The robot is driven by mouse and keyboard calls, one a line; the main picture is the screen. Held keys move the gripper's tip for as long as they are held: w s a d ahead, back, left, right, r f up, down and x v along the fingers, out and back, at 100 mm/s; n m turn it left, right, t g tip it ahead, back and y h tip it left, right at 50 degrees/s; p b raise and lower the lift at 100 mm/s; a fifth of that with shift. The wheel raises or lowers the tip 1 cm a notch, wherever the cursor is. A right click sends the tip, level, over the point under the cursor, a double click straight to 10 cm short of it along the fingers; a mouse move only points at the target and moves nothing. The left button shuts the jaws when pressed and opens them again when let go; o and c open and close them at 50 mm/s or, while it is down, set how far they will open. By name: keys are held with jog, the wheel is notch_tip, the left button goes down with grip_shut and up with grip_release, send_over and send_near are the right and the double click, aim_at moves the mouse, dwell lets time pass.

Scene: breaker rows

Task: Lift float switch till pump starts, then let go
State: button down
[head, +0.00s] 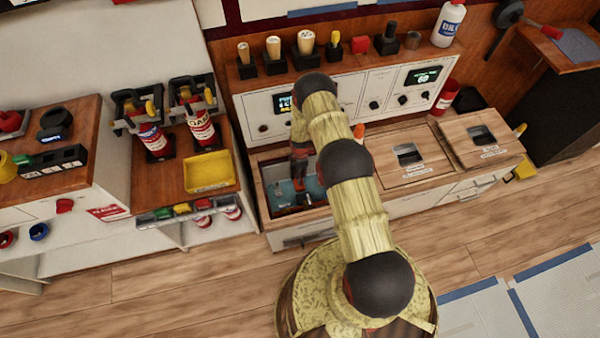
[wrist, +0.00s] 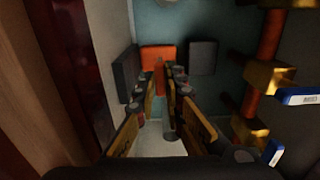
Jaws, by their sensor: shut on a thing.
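My gripper (wrist: 163,88) reaches down into the open compartment (head: 262,190) at the left end of the low bench, as the head view shows. In the wrist view its two yellow fingers are close together, shut on a narrow orange-brown piece, which I take to be the float switch (wrist: 159,72). A wider orange block (wrist: 158,54) shows just beyond the fingertips, between two dark grey blocks. The fingers hide part of the held piece. The head view does not show the grip clearly. I cannot make out which part is the pump.
An orange pipe (wrist: 270,40) with brass fittings (wrist: 268,78) and a blue-edged tag (wrist: 300,97) runs close on the right of my gripper. A dark red wall (wrist: 75,60) is on its left. The control panel (head: 345,100) with lit displays stands behind; two wooden lids (head: 412,172) lie right.

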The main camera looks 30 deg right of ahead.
dwell(0.6)
notch_tip(320, 180, up, 4)
jog(key=shift+f+p, duration=0.1)
jog(key=shift+p, duration=0.8)
jog(key=c, duration=1.9)
grip_release()
notch_tip(320, 180, up, 12)
jog(key=shift+f, duration=0.1)
